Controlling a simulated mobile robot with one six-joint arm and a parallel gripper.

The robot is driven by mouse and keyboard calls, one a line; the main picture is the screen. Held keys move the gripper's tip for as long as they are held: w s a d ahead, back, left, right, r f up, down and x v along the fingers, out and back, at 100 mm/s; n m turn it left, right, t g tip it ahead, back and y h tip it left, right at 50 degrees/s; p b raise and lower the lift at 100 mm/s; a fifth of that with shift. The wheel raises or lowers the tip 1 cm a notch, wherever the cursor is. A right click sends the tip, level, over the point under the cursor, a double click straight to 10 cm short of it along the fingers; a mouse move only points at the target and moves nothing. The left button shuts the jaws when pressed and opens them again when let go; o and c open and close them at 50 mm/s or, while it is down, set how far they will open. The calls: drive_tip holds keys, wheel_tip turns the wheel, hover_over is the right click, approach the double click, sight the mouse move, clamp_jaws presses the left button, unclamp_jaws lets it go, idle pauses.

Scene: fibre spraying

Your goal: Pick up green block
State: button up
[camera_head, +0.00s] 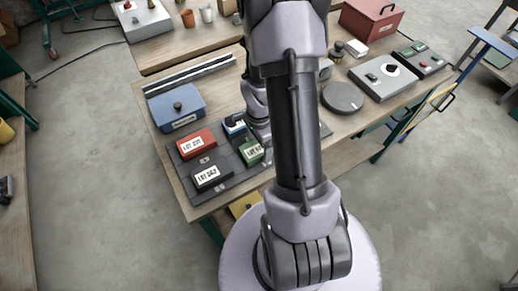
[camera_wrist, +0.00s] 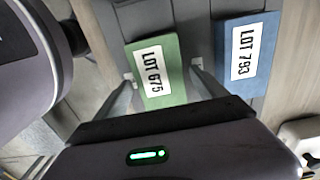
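The green block (camera_wrist: 177,94) carries a white label reading "LOT 675" and lies flat in the wrist view, beside the blue block (camera_wrist: 262,80) labelled "LOT 793". My gripper (camera_wrist: 162,80) is open, with one finger on each side of the green block. I cannot tell whether the fingers touch it. In the head view the green block (camera_head: 251,153) shows beside my arm, which hides part of it. The blue block also shows there (camera_head: 235,124). A red block (camera_head: 196,143) and a black block (camera_head: 211,174) lie to its left on a dark mat (camera_head: 228,180).
A blue box (camera_head: 176,106) with a knob stands behind the blocks on the wooden table (camera_head: 196,208). A dark round disc (camera_head: 342,97) and a grey panel (camera_head: 383,77) lie to the right of my arm. A red toolbox (camera_head: 371,19) stands at the back.

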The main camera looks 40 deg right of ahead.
clamp_jaws()
